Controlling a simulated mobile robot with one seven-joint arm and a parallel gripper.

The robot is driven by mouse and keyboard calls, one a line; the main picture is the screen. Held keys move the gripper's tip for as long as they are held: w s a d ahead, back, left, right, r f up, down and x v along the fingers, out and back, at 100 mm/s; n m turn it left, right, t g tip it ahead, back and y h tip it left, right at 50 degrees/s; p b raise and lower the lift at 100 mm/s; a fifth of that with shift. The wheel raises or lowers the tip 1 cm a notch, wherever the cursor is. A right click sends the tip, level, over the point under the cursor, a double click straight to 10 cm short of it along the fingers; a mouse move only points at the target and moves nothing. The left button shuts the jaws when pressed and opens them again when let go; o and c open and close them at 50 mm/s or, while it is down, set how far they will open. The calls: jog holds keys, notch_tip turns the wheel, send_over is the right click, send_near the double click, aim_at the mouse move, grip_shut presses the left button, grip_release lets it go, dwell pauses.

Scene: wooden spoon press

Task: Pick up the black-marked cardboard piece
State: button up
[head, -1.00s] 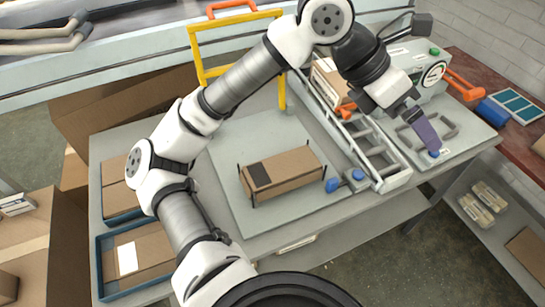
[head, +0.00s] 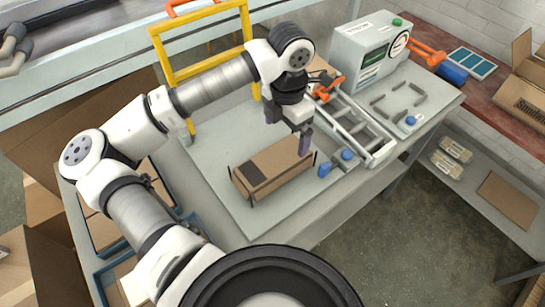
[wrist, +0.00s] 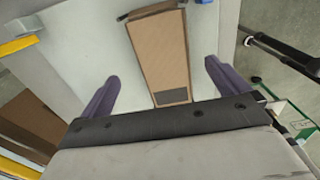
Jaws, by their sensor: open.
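The black-marked cardboard piece (head: 280,165) is a long brown block with a dark rectangle near its left end. It lies between short dark corner posts on a pale board (head: 215,135). My gripper (head: 304,142) hangs by its right end in the head view, fingers pointing down. In the wrist view the piece (wrist: 158,50) appears between my two purple fingers (wrist: 160,75), its black mark towards the palm. The fingers are spread apart and hold nothing. How high they are above the piece is hard to tell.
Blue knobs (head: 346,155) sit at the board's right edge, beside a metal rail frame (head: 358,132). A yellow frame (head: 160,55) stands behind. A grey-green machine (head: 365,50) and an orange-handled clamp (head: 326,90) are at the back right.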

aim_at(284, 154)
notch_tip(284, 154, down, 3)
jog(key=shift+f, duration=0.2)
jog(key=shift+s+a+f+p, duration=0.1)
jog(key=shift+f+p, duration=0.65)
jog(key=shift+f, duration=0.65)
jog(key=shift+s+f+p, duration=0.1)
jog(key=shift+f+p, duration=0.65)
jog(key=shift+f, duration=0.6)
jog(key=c, duration=0.9)
jog(key=shift+r, duration=0.1)
